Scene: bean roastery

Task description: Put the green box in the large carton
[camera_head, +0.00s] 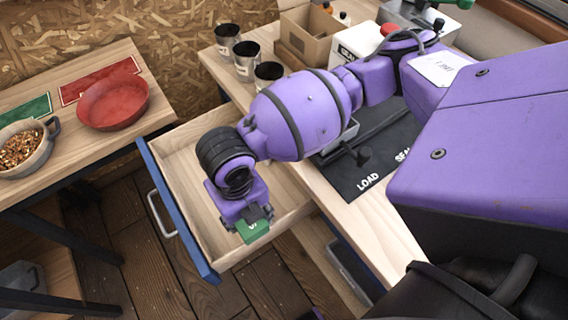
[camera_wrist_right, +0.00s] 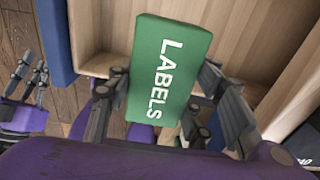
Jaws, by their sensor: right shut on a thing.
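The green box (camera_head: 252,230), lettered "LABELS", is held by my right gripper (camera_head: 250,214) over the near end of an open wooden drawer (camera_head: 187,160). In the right wrist view the green box (camera_wrist_right: 168,70) lies between the two fingers, which are shut on it. A brown open-topped carton (camera_head: 308,46) stands on the counter at the top of the head view, far from the gripper; I cannot tell whether it is the large one. What looks like my left gripper (camera_wrist_right: 32,82) shows at the left edge of the wrist view; its state is unclear.
The drawer has a blue front (camera_head: 176,208) and sticks out from the counter. Several metal cups (camera_head: 245,60) stand near the carton. A side table at left holds a red bowl (camera_head: 112,102) and a pot of beans (camera_head: 22,148). My right arm covers part of the counter.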

